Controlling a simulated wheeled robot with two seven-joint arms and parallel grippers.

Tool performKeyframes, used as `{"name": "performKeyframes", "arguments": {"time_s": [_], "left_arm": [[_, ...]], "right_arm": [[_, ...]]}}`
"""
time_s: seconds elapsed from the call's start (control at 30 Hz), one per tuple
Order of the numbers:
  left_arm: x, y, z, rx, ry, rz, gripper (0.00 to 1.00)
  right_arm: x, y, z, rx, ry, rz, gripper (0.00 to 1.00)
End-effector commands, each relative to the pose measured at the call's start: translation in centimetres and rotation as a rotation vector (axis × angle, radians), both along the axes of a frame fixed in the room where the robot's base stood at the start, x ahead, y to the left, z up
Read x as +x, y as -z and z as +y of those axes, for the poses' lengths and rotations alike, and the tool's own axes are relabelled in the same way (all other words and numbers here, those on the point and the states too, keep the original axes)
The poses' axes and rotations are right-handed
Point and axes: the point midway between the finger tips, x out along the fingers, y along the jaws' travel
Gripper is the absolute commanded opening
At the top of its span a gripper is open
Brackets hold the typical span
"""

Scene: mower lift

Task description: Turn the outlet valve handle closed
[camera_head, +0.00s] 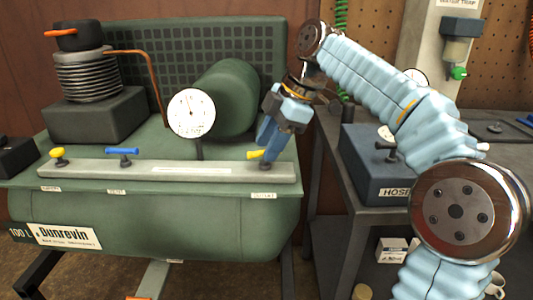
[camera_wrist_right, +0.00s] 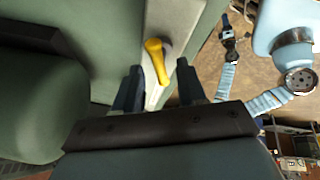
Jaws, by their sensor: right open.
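The yellow outlet valve handle (camera_head: 256,154) sits at the right end of the grey manifold bar on the green compressor, above a small white label. In the right wrist view the handle (camera_wrist_right: 155,60) points down the picture, its free end toward the gap between the fingers. My right gripper (camera_head: 268,142) is open, fingers pointing down, right at the handle. In the right wrist view its two fingers (camera_wrist_right: 159,86) stand apart on either side of the handle's line; contact cannot be told. A small, distant gripper, seemingly my left (camera_wrist_right: 226,22), shows at upper right there; its jaws are unclear.
The manifold bar (camera_head: 170,170) also bears a yellow knob (camera_head: 58,156) and a blue handle (camera_head: 122,152). A round gauge (camera_head: 191,113) rises behind it. A blue box (camera_head: 375,165) stands on the bench at right. Open space lies above the bar between gauge and gripper.

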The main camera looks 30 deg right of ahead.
Motion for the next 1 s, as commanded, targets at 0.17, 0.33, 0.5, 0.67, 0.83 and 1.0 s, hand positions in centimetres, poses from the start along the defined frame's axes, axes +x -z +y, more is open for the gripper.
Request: {"name": "performKeyframes", "arguments": {"time_s": [0.17,0.33,0.5,0.67,0.83,1.0], "left_arm": [[0.0,0.35,0.02,0.001,-0.001,0.0,0.43],[0.01,0.33,0.02,0.001,-0.001,0.0,0.43],[0.01,0.33,0.02,0.001,-0.001,0.0,0.43],[0.01,0.33,0.02,0.0,-0.001,-0.001,0.43],[0.01,0.33,0.02,0.0,-0.001,-0.001,0.43],[0.02,0.51,0.02,0.001,-0.001,0.0,0.43]], "right_arm": [[0.35,1.3,0.51,0.0,0.0,-0.001,0.4],[0.4,1.45,0.59,0.0,0.0,-0.001,0.4],[0.4,1.42,0.57,0.0,0.0,-0.001,0.33],[0.41,1.41,0.56,0.0,0.0,-0.001,0.08],[0.41,1.4,0.55,0.0,0.002,-0.002,0.0],[0.35,1.38,0.61,0.0,0.088,-0.005,0.0]]}}
